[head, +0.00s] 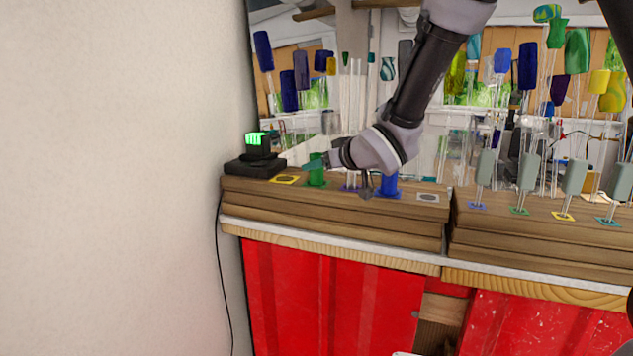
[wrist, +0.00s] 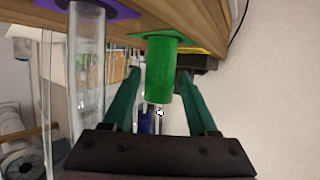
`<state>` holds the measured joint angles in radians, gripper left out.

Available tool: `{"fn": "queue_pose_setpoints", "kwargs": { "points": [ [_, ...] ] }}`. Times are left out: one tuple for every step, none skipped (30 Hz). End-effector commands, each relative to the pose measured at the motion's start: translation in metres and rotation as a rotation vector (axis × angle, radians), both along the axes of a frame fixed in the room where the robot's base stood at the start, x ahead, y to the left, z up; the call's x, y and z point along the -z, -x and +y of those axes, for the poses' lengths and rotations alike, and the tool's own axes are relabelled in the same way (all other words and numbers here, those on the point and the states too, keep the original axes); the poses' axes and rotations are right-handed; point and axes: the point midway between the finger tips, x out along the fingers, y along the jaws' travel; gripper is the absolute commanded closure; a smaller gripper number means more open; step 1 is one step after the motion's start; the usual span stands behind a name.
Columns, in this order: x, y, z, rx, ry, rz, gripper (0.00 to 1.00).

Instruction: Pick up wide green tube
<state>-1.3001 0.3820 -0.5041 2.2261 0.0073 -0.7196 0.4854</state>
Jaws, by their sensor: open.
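The wide green tube (head: 316,178) stands on a green marker on the wooden ledge in the head view. In the wrist view the green tube (wrist: 159,72) hangs from the ledge in the turned picture. My gripper (wrist: 157,85) is open, with one teal finger on each side of the green tube and gaps showing beside it. In the head view my gripper (head: 312,164) is at the tube's upper part, partly overlapping it. I cannot tell exactly how deep the tube sits between the fingers.
A clear glass tube (wrist: 87,65) stands close beside my gripper's left finger. A blue tube (head: 388,186) is to the right on the wooden ledge (head: 330,215). A black device with a green display (head: 256,146) is to the left. Several glass rods stand further right.

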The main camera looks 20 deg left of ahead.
Motion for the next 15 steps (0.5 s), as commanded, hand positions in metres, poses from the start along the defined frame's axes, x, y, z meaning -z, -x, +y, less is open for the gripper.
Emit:
{"fn": "queue_pose_setpoints", "kwargs": {
  "points": [
    [0.0011, -0.0014, 0.0018, 0.000, 0.001, -0.001, 0.41],
    [0.0014, -0.0019, 0.0024, 0.000, 0.001, -0.001, 0.41],
    [0.0013, -0.0022, 0.0026, 0.000, 0.001, -0.001, 0.41],
    [0.0013, -0.0022, 0.0026, 0.000, 0.000, 0.000, 0.41],
    [0.0012, -0.0022, 0.0026, 0.000, 0.000, 0.000, 0.41],
    [0.0012, -0.0022, 0.0025, 0.000, 0.000, 0.000, 0.41],
    [0.0012, -0.0022, 0.0025, 0.000, 0.000, 0.000, 0.41],
    [0.0011, -0.0022, 0.0024, 0.000, 0.000, 0.000, 0.41],
    [0.0011, -0.0022, 0.0024, 0.000, 0.000, 0.000, 0.52],
    [0.0011, -0.0022, 0.0024, 0.000, 0.000, 0.000, 0.64],
    [0.0012, -0.0022, 0.0023, 0.000, 0.000, 0.000, 0.75],
    [0.0012, -0.0022, 0.0022, 0.000, 0.000, 0.000, 0.91],
    [0.0012, -0.0022, 0.0022, 0.000, 0.000, 0.000, 1.00],
    [0.0012, -0.0022, 0.0022, 0.000, 0.000, 0.000, 1.00],
    [0.0010, -0.0022, 0.0023, 0.000, -0.001, -0.001, 1.00]
  ]
}}
